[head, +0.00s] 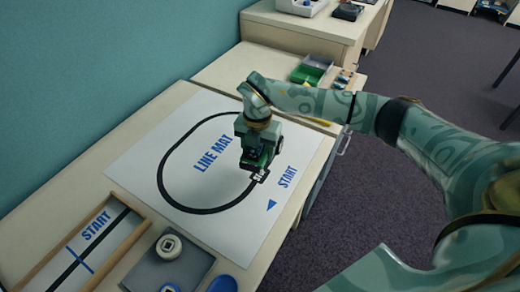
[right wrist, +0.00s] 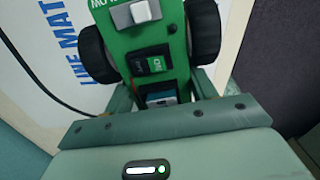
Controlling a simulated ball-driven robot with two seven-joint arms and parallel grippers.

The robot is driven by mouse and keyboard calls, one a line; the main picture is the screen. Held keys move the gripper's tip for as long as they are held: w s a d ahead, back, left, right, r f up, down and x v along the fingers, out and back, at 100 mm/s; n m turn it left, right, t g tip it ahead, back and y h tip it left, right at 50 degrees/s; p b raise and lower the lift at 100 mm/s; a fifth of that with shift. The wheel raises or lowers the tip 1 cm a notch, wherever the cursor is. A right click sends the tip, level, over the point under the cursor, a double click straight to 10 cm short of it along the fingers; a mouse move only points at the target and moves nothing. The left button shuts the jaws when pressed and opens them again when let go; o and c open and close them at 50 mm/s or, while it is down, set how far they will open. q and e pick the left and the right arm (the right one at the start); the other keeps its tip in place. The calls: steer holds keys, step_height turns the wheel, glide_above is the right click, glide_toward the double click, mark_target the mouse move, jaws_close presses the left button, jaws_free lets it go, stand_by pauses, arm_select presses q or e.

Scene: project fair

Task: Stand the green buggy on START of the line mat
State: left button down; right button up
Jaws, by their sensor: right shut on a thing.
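The green buggy (head: 262,157) with dark wheels is in my right gripper (head: 257,143), over the right side of the line mat. It fills the top of the right wrist view (right wrist: 155,62), between the finger pads, which are shut on it. The line mat (head: 228,235) is white with a black oval track and blue lettering. Its START lettering (head: 288,177) lies right of the buggy, beside a blue triangle (head: 271,204). A black-and-white patch (head: 260,177) shows just below the buggy. I cannot tell whether the wheels touch the mat. My left gripper is out of view.
A wooden-edged board with another START (head: 96,224) lies at front left. A grey pad (head: 140,268) with a white round part (head: 169,246) and a blue item (head: 222,284) sit at the front. A green bin (head: 307,73) stands at the back.

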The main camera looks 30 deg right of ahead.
steer(key=f+m, duration=0.1)
steer(key=m, duration=0.1)
steer(key=b, duration=0.4)
glide_above(260, 175)
step_height(260, 175, down, 5)
steer(key=shift+r, duration=0.2)
steer(key=shift+f, duration=0.4)
steer(key=shift+p, duration=0.65)
stand_by(0.5)
steer(key=shift+f, duration=0.95)
stand_by(1.8)
steer(key=shift+f+p, duration=0.1)
steer(key=shift+p, duration=0.35)
steer(key=o, duration=0.9)
